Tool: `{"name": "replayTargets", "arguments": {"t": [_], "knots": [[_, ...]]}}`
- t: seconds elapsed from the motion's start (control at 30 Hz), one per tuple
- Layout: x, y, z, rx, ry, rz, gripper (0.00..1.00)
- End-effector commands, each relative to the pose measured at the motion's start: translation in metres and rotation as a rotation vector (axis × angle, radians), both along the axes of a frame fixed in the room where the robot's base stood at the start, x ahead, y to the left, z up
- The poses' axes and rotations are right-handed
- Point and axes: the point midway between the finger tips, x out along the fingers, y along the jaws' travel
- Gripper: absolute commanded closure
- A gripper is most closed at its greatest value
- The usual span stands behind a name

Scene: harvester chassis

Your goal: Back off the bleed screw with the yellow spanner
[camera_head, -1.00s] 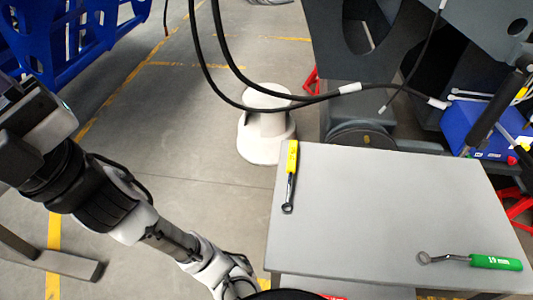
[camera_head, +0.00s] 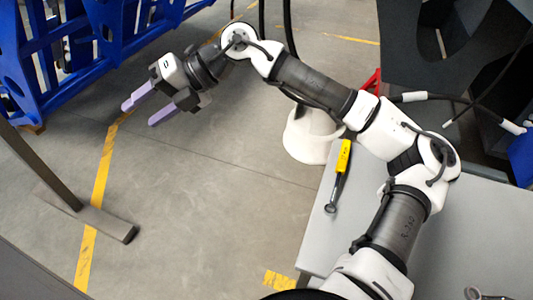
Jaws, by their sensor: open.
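The yellow spanner (camera_head: 341,172) lies on the left part of the grey table top, its yellow handle away from me and its dark ring end nearer. My gripper (camera_head: 137,112) is open and empty, with two purple fingers apart, over the floor at the upper left. It is well to the left of the yellow spanner and touches nothing. My arm crosses above the table and covers much of it. I cannot make out the bleed screw in this view.
The grey table (camera_head: 322,235) stands at the right, with the metal end of another spanner (camera_head: 483,294) at the lower right edge. A white round pedestal (camera_head: 308,137) is behind the table. A blue frame (camera_head: 62,62) stands upper left. Dark cables hang at the top. Open floor lies in the middle.

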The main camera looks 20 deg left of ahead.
Motion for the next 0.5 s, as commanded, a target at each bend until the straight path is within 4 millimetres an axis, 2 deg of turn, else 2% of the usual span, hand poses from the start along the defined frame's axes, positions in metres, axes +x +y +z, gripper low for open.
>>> {"name": "replayTargets", "arguments": {"t": [0.03, 0.07, 0.1, 0.17, 0.2, 0.27, 0.3, 0.4, 0.5], "knots": [[0.045, -0.026, -0.026, -0.133, -0.065, -0.102, 0.50], [0.069, -0.044, -0.040, -0.212, -0.094, -0.158, 0.50], [0.101, -0.072, -0.057, -0.322, -0.130, -0.235, 0.50], [0.144, -0.121, -0.077, -0.486, -0.173, -0.356, 0.50], [0.168, -0.156, -0.086, -0.589, -0.193, -0.433, 0.50], [0.196, -0.208, -0.095, -0.728, -0.213, -0.540, 0.50], [0.210, -0.241, -0.098, -0.812, -0.221, -0.604, 0.50], [0.231, -0.307, -0.099, -0.973, -0.230, -0.731, 0.50], [0.239, -0.347, -0.096, -1.069, -0.228, -0.807, 0.50]]}}
